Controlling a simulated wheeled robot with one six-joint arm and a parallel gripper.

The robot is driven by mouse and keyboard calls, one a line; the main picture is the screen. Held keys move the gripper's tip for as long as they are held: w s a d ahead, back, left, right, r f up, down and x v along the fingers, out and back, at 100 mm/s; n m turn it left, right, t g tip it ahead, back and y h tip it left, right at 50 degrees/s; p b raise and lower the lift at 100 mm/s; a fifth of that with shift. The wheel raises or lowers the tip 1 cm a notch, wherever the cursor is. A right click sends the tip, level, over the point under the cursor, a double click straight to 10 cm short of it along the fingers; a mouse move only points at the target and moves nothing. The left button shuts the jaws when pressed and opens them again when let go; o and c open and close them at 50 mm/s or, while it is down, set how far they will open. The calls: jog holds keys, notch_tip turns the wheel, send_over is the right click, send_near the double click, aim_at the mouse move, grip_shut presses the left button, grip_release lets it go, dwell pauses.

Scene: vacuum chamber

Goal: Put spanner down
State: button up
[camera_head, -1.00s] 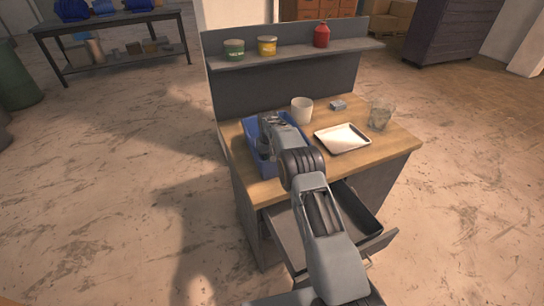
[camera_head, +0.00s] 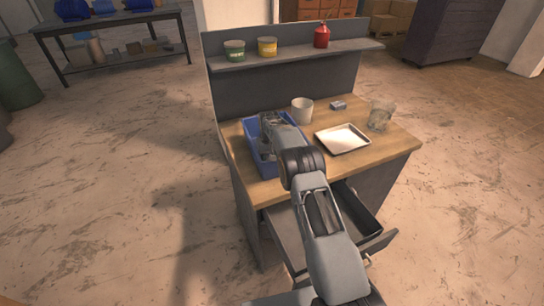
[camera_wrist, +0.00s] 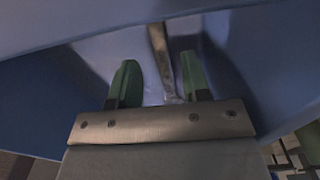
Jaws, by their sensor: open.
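The spanner (camera_wrist: 162,58) is a grey metal bar inside the blue bin in the wrist view. It lies between my two green fingertips, with visible gaps on both sides, nearer the right finger. My gripper (camera_wrist: 160,78) is open and down in the bin. The blue bin (camera_head: 262,166) sits on the left part of the wooden worktop (camera_head: 350,165) in the head view; its blue walls fill much of the wrist view. In the head view my arm covers part of the bin, and I cannot make out the spanner there.
A white cup (camera_head: 302,110), a metal tray (camera_head: 343,139), a small grey block (camera_head: 338,105) and a clear container (camera_head: 380,116) stand on the worktop. An open drawer (camera_head: 290,235) juts out below. A shelf (camera_head: 300,54) with tins runs along the back.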

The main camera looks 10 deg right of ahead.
jog(key=s+r+b, duration=0.1)
jog(key=s+r, duration=0.1)
jog(key=r, duration=0.8)
jog(key=s+r, duration=0.2)
jog(key=r, duration=0.8)
jog(key=s+r+t, duration=0.2)
jog(key=s+r, duration=0.4)
jog(key=s, duration=0.5)
jog(key=s+d+f+t, duration=0.1)
jog(key=s+f, duration=0.1)
jog(key=s, duration=1)
jog(key=s+f+m+t, duration=0.1)
jog(key=s+f, duration=0.2)
jog(key=s, duration=0.8)
jog(key=shift+s+d, duration=0.4)
jog(key=shift+s, duration=0.1)
